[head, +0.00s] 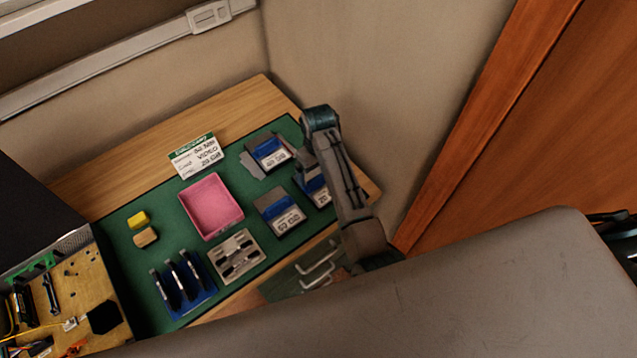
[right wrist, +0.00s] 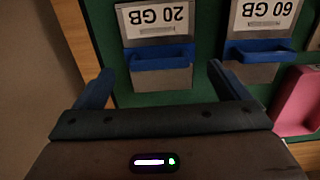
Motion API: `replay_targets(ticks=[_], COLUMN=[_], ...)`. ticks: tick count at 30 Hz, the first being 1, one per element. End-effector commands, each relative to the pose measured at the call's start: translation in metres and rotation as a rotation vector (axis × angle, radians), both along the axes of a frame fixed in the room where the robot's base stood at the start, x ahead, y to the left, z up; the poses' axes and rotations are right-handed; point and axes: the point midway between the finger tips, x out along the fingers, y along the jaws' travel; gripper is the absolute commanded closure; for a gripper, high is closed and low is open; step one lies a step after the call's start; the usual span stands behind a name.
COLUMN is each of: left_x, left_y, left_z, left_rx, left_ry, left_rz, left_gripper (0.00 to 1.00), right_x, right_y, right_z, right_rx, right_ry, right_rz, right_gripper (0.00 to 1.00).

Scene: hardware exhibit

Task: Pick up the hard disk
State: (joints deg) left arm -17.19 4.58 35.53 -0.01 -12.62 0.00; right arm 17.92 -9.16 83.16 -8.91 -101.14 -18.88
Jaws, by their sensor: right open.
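Several grey drive-like units with blue handles and white capacity labels are on the green mat. The unit labelled 20 GB (right wrist: 157,45) is in the right wrist view, its label upside down; in the head view it (head: 316,190) is partly hidden by my right arm. The unit labelled 60 GB (right wrist: 262,38) is beside it, also in the head view (head: 282,213). Another (head: 267,153) is farther back. My right gripper (right wrist: 160,82) is open and empty, its blue fingers either side of the 20 GB unit's lower end in the picture. My left gripper is not in view.
A pink tray (head: 211,206), a white sign (head: 196,155), a yellow block (head: 138,220), a blue rack (head: 183,285) and a grey holder (head: 236,256) share the mat (head: 120,250). The wall is close behind and right. A circuit board (head: 70,300) lies at left.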

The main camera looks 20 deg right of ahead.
Motion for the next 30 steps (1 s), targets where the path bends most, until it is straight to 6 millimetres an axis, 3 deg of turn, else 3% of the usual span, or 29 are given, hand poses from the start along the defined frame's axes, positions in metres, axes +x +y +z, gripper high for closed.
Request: replay_targets(ticks=[6, 12, 20, 23, 30], left_x=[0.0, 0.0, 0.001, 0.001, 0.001], left_y=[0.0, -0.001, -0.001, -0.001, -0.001], left_z=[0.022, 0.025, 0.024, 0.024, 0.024], left_rx=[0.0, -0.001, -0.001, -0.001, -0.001], left_ry=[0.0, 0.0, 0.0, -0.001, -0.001], left_rz=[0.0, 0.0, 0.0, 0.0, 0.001], left_gripper=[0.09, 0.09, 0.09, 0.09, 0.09], right_x=[0.0, 0.001, 0.001, 0.001, 0.002], right_y=[-0.001, -0.001, -0.001, -0.001, -0.001], right_z=[-0.024, -0.045, -0.048, -0.048, -0.047], right_rx=[0.0, 0.0, 0.001, 0.001, 0.001], right_ry=[0.005, 0.002, 0.0, 0.0, -0.002], right_rz=[0.0, -0.001, -0.001, -0.001, -0.001], right_gripper=[0.05, 0.05, 0.05, 0.22, 0.22])
